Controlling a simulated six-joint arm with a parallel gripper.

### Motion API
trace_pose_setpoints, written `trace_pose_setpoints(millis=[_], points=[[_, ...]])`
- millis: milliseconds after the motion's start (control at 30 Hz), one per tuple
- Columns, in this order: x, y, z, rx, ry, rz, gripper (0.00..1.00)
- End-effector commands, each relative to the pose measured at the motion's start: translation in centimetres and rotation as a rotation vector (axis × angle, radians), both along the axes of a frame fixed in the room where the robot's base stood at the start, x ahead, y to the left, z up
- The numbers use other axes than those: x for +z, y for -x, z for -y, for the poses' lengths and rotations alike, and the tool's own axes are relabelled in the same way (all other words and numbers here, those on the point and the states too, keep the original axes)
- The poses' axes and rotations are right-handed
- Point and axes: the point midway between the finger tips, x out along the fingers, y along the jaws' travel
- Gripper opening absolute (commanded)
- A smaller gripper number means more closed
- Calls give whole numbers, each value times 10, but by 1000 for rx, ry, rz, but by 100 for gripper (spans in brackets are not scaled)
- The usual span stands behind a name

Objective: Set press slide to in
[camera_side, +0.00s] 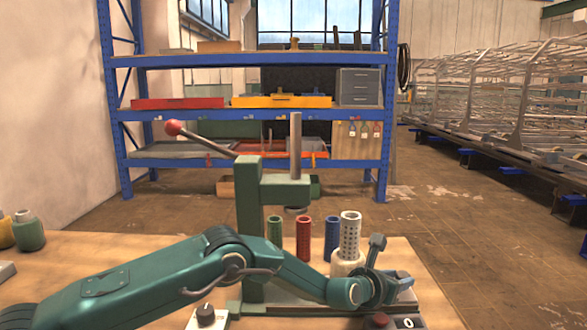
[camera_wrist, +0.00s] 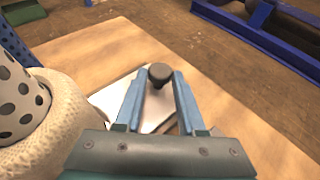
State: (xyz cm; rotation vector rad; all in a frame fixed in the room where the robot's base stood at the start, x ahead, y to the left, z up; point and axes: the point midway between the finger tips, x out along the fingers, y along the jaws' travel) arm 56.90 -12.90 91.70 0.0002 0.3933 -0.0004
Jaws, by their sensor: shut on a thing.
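The green press (camera_side: 250,215) stands on the bench with its red-knobbed lever (camera_side: 173,128) raised to the left. A pale metal plate, which looks like the press slide (camera_wrist: 112,98), lies under my gripper in the wrist view. A black round knob (camera_wrist: 160,74) stands at the plate's far end. My gripper (camera_wrist: 157,80) has its blue fingers on either side of this knob, shut on it. In the side view my gripper (camera_side: 402,282) is low at the right of the press, and the knob is hidden there.
A perforated metal cylinder (camera_side: 350,232) in a cream textured base (camera_side: 346,264) stands close to my gripper's left. Green (camera_side: 275,230), red (camera_side: 303,238) and blue (camera_side: 332,236) perforated cylinders stand behind my arm.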

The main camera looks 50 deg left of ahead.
Motion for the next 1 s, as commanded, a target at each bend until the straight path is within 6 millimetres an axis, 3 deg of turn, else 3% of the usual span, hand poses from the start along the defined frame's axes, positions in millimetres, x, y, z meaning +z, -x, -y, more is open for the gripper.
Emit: trace_pose_setpoints(millis=[700,1000], points=[[1,0,0,1,0,3,0],[1,9,-14,9,-6,3,0]])
